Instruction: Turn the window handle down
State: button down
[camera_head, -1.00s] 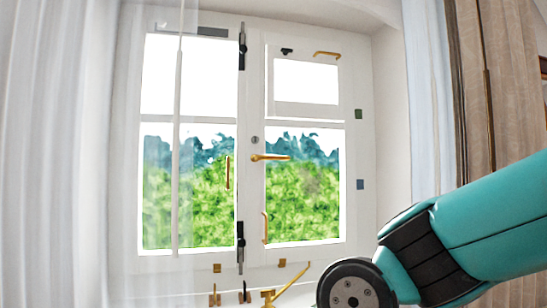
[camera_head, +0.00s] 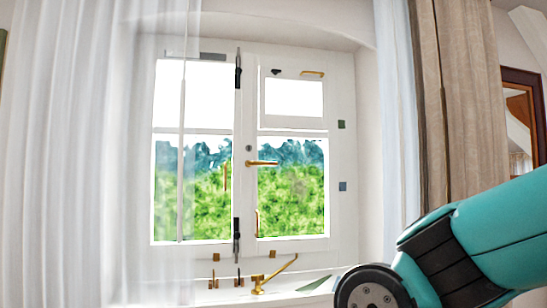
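The white window (camera_head: 242,146) has two sashes in a deep wall recess. The window handle (camera_head: 262,163) is a brass lever on the middle stile; its lever points level to the right. My teal arm enters at the lower right of the view, well apart from the handle. My gripper is out of the picture, so whether it is open or shut is hidden.
A sheer white curtain (camera_head: 70,150) hangs at the left and partly veils the left sash. A white curtain (camera_head: 397,120) and a beige drape (camera_head: 470,100) hang at the right. A brass stay (camera_head: 274,277) lies low at the sill. Black bolts (camera_head: 237,236) sit on the middle stile.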

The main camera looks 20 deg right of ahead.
aim_at(248, 163)
jog(key=z, duration=0.35)
jog(key=i, duration=1.35)
jog(key=z, duration=0.05)
